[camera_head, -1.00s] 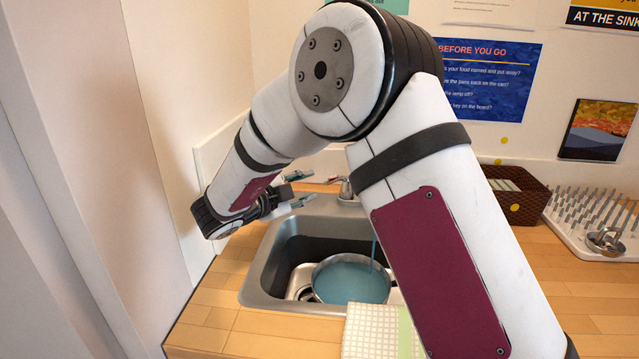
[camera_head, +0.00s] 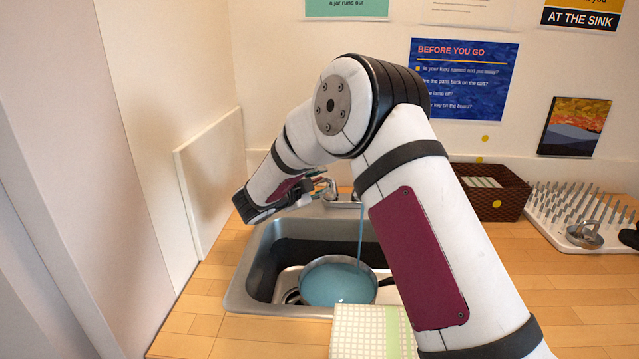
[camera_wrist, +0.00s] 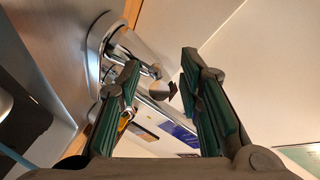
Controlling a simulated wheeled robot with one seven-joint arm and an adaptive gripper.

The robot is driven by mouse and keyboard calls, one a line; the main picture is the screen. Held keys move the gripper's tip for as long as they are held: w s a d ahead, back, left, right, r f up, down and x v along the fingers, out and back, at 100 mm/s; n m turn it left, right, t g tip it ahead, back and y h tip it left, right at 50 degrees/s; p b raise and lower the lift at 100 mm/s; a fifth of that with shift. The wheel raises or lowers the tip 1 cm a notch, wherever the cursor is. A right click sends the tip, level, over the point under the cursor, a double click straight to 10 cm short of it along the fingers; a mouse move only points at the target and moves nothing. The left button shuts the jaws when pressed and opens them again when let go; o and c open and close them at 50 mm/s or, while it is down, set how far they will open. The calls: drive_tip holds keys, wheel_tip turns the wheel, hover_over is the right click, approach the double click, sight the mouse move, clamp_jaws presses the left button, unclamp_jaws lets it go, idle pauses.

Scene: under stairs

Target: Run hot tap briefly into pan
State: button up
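The pan (camera_head: 309,265) sits in the steel sink (camera_head: 257,262), with blue-tinted water in it. A thin stream of water (camera_head: 361,232) falls from the tap into the pan. The chrome tap (camera_head: 331,187) stands behind the sink, its spout partly hidden by my arm. In the wrist view, the tap (camera_wrist: 115,50) shows ahead, with a rounded chrome part and a dark red tip (camera_wrist: 172,89) between my green-padded fingers. My gripper (camera_wrist: 160,62) is open and empty, its fingers either side of that part; contact cannot be told. In the head view, my gripper (camera_head: 316,183) is beside the tap.
A checked cloth (camera_head: 372,330) lies at the sink's front edge. A brown basket (camera_head: 490,192) and a white drying rack (camera_head: 570,215) holding a metal item stand to the right. A wall panel (camera_head: 210,180) rises close to the left. Posters hang behind.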

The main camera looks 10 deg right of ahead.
drive_tip(key=shift+w+d, duration=0.15)
drive_tip(key=shift+d, duration=0.05)
clamp_jaws()
